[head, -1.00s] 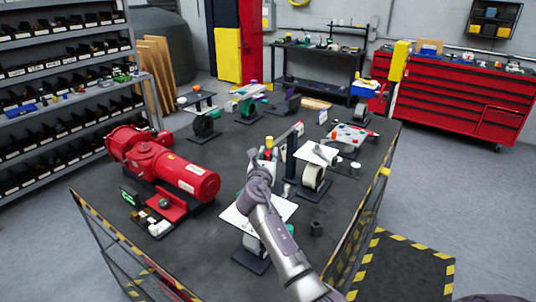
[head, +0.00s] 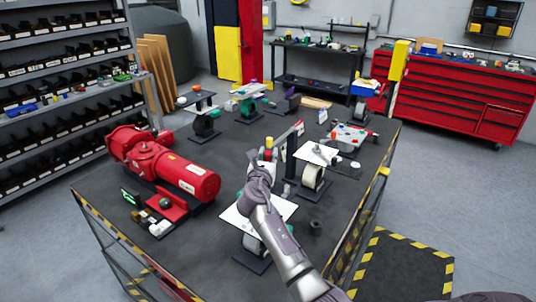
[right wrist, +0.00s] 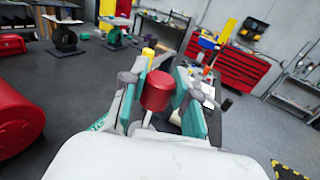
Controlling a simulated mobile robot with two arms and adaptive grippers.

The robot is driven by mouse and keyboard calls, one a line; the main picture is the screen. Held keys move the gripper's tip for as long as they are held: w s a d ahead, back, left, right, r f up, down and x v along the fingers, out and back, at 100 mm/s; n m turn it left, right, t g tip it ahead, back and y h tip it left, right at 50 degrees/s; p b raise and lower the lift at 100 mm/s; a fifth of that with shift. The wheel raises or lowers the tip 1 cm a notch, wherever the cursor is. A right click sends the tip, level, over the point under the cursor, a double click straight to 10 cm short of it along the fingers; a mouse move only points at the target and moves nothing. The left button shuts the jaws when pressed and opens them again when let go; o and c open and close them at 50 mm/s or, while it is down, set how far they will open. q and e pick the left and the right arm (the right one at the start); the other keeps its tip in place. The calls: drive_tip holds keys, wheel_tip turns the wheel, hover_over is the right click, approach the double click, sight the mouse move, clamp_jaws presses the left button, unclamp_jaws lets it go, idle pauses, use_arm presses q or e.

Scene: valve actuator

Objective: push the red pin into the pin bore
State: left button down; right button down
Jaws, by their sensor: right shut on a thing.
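My right gripper (head: 256,160) is over the middle of the table in the head view, above a white plate. In the right wrist view, its two teal-padded fingers (right wrist: 158,98) are around the red pin (right wrist: 157,90), a red cylindrical head on a paler stem, and the gripper is shut on it. The lower end of the pin is hidden by the fingers and gripper body. I cannot make out the pin bore in either view. The red valve actuator (head: 165,165) lies on the table left of my right gripper. My left gripper is not in view.
The dark table (head: 225,135) carries several stands with wheels and plates. A dark post (head: 291,160) and a plate on a wheeled stand (head: 314,176) are close right of the gripper. Bare table lies between actuator and gripper.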

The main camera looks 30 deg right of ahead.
drive_tip(key=shift+f+b, duration=1.85)
drive_tip(key=shift+f, duration=0.75)
drive_tip(key=c, duration=0.9)
unclamp_jaws()
drive_tip(key=shift+o, duration=0.6)
drive_tip(key=shift+f, duration=0.1)
drive_tip(key=shift+f, duration=0.1)
drive_tip(key=v, duration=1.2)
drive_tip(key=shift+a+r, duration=0.1)
drive_tip(key=shift+r, duration=0.2)
